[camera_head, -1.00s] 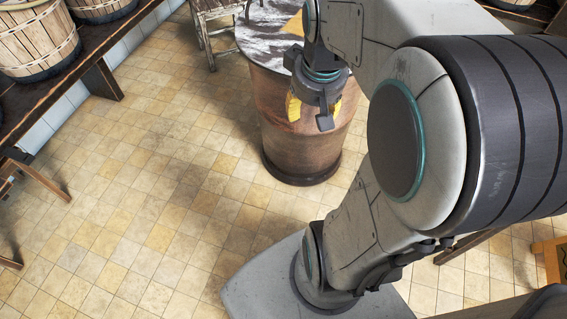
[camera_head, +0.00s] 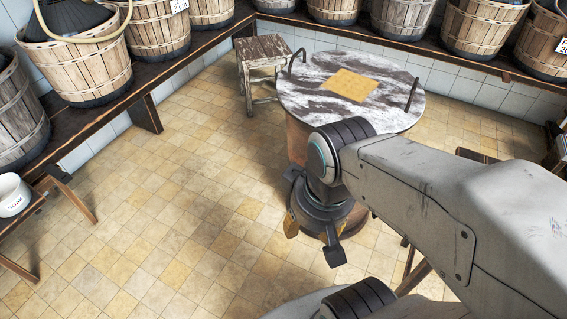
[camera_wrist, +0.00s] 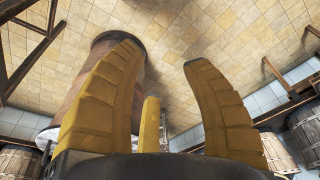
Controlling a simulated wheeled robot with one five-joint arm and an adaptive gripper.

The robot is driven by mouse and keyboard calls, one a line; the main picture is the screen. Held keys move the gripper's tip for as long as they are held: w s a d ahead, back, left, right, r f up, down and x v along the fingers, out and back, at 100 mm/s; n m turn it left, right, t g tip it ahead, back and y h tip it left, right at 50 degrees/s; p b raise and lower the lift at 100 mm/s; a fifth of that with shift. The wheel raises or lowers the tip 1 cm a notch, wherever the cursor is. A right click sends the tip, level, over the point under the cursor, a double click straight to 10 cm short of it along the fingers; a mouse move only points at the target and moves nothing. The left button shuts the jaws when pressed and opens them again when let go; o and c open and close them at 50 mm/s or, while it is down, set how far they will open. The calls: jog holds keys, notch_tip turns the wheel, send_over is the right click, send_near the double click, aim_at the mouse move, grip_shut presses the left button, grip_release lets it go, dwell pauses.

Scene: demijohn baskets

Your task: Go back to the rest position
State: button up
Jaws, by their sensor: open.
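My gripper (camera_head: 315,232) hangs at the end of my arm in the head view, in front of the round table (camera_head: 300,78) and lower than its top. In the wrist view my gripper (camera_wrist: 158,70) shows its yellow fingers spread apart with nothing between them. The brown side of the table's barrel-like base (camera_wrist: 95,75) shows at the left behind the fingers. My arm hides part of the table's base in the head view.
A yellow square (camera_head: 351,85) lies on the table top. A wooden stool (camera_head: 262,65) stands beside the table. Wooden baskets (camera_head: 155,38) line the benches along the walls. A white pot (camera_head: 12,196) stands on a small stand at the left. Tiled floor (camera_head: 150,220) is clear in the middle.

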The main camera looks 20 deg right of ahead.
jog(key=w+p+v, duration=0.1)
jog(key=p+v, duration=0.7)
jog(key=w+p+v, duration=0.2)
jog(key=p+v, duration=0.6)
jog(key=v, duration=0.1)
jog(key=shift+w+d+r+t, duration=0.2)
jog(key=shift+d+r+t, duration=0.2)
jog(key=shift+r, duration=0.1)
